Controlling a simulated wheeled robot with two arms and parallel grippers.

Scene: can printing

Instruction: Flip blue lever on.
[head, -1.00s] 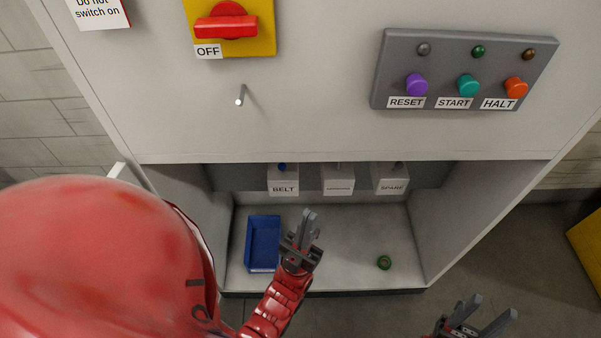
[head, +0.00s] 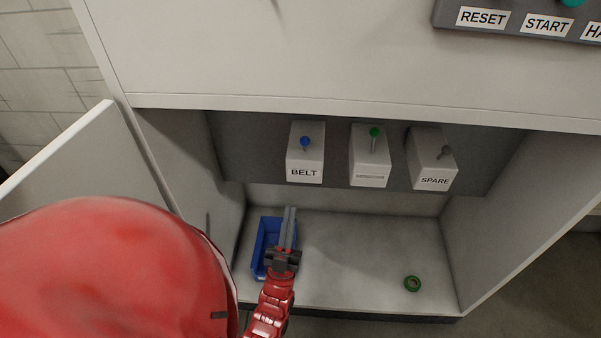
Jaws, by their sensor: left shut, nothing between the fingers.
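The blue lever (head: 305,141) has a round blue knob and sits on the white box labelled BELT (head: 304,165), inside the open cabinet bay. My left gripper (head: 290,212) is shut and empty, fingers pointing up, below the BELT box in the picture and in front of the blue bin. It is apart from the lever. My right gripper is out of view.
An open door (head: 85,150) is at left.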

